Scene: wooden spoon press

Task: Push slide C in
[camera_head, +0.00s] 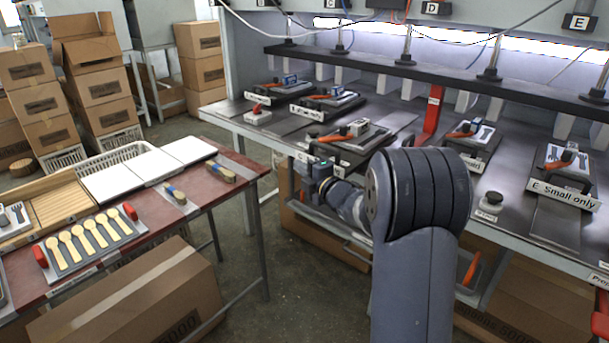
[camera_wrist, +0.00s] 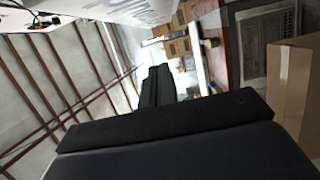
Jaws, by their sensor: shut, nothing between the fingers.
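The station I take for C, third from the left on the press bench, has a dark slide plate (camera_head: 345,151) with an orange handle (camera_head: 335,135) on it. I cannot read its letter clearly. My gripper (camera_head: 318,163) is at the front edge of that station, low and close to the label plate. Whether it touches the slide cannot be told. In the wrist view my dark fingers (camera_wrist: 157,85) are together with nothing between them. My arm hides part of the bench to the right of the station.
Station D (camera_head: 470,137) and station E (camera_head: 566,160) lie to the right. A red post (camera_head: 433,112) stands beside C. A red-topped table (camera_head: 215,188) with wooden spoons (camera_head: 82,242) is at left. Bare floor (camera_head: 300,285) lies between table and bench.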

